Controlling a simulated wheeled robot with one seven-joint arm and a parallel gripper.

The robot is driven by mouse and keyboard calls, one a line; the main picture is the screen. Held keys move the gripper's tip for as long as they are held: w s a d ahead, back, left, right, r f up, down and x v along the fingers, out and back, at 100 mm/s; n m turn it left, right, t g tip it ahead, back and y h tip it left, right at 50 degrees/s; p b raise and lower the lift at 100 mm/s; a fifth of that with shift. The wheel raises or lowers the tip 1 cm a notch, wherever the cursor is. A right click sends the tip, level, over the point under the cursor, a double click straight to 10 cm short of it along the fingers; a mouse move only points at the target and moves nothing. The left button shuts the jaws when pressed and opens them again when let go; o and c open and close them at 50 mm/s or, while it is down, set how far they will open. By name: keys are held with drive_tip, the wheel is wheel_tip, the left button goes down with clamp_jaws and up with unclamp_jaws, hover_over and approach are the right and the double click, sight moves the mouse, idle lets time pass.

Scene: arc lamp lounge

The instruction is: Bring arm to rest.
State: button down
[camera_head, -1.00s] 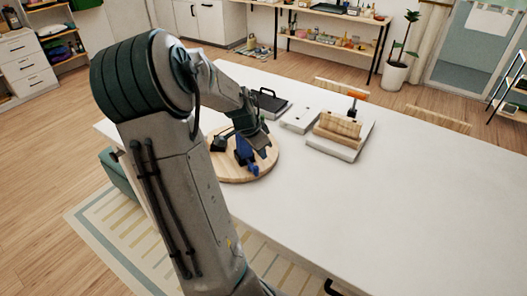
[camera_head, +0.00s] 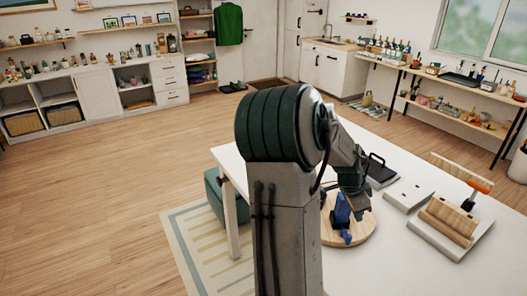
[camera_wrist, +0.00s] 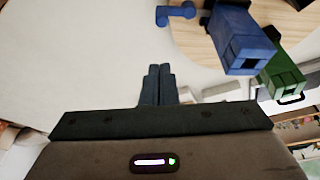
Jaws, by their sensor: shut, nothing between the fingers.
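My gripper (camera_wrist: 157,85) shows in the wrist view with its two dark fingers closed together and nothing between them. In the head view my arm reaches over the white table (camera_head: 385,272), and its end hangs over or close beside a round wooden board (camera_head: 362,231). A blue object (camera_head: 342,212) stands on that board, partly hidden by my arm. In the wrist view a blue blocky part (camera_wrist: 240,42) lies to the upper right of the fingers, apart from them.
A green blocky part (camera_wrist: 283,76) shows beside the blue one. On the table are a black-handled item (camera_head: 380,170), a flat white box (camera_head: 409,194) and a white stand with wooden pieces (camera_head: 447,222). A green seat (camera_head: 215,190) is by the table's left end.

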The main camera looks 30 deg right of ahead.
drive_tip(key=w+a+r+n+t+y+b, duration=0.15)
drive_tip(key=w+a+n, duration=0.35)
drive_tip(key=a, duration=0.6)
drive_tip(key=w+a+r+n+t+y+b, duration=0.1)
drive_tip(key=w+a+r+n+t, duration=0.15)
drive_tip(key=a+n, duration=0.65)
drive_tip(key=s+a+r+n, duration=0.1)
drive_tip(key=s+a+n, duration=0.1)
drive_tip(key=a, duration=0.4)
drive_tip(key=s+a+r+n+t+b, duration=0.1)
drive_tip(key=s+a+n, duration=0.2)
drive_tip(key=a, duration=0.4)
drive_tip(key=s+a+r+n, duration=0.1)
drive_tip(key=s+a+n, duration=0.1)
drive_tip(key=a+n, duration=0.2)
drive_tip(key=a+y, duration=0.1)
drive_tip(key=a, duration=0.2)
drive_tip(key=shift+s+a+r+b, duration=0.2)
drive_tip(key=shift+s+a+b, duration=0.05)
drive_tip(key=shift+s+b, duration=0.1)
